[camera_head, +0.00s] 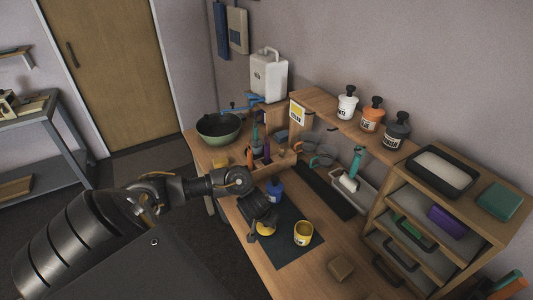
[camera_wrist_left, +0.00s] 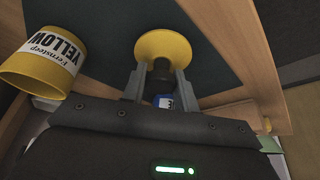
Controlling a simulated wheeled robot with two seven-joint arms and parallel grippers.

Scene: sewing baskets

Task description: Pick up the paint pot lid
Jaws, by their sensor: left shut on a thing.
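The paint pot lid (camera_wrist_left: 160,43) is a yellow disc with a dark knob. My left gripper (camera_wrist_left: 160,84) is shut on the knob in the left wrist view. In the head view the yellow lid (camera_head: 267,229) shows just below my left gripper (camera_head: 254,232), partly hidden by it, over the dark mat. I cannot tell whether it touches the mat. The yellow paint pot (camera_head: 303,234) stands upright and open to the right of the lid, and its "YELLOW" label shows in the left wrist view (camera_wrist_left: 50,55). My right gripper is not in view.
A blue pot (camera_head: 274,191) stands close behind the left gripper. The dark mat (camera_head: 290,252) lies on the wooden bench, with a small wooden block (camera_head: 341,268) to its right. A wooden organizer (camera_head: 270,168) and a green bowl (camera_head: 218,128) stand farther back.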

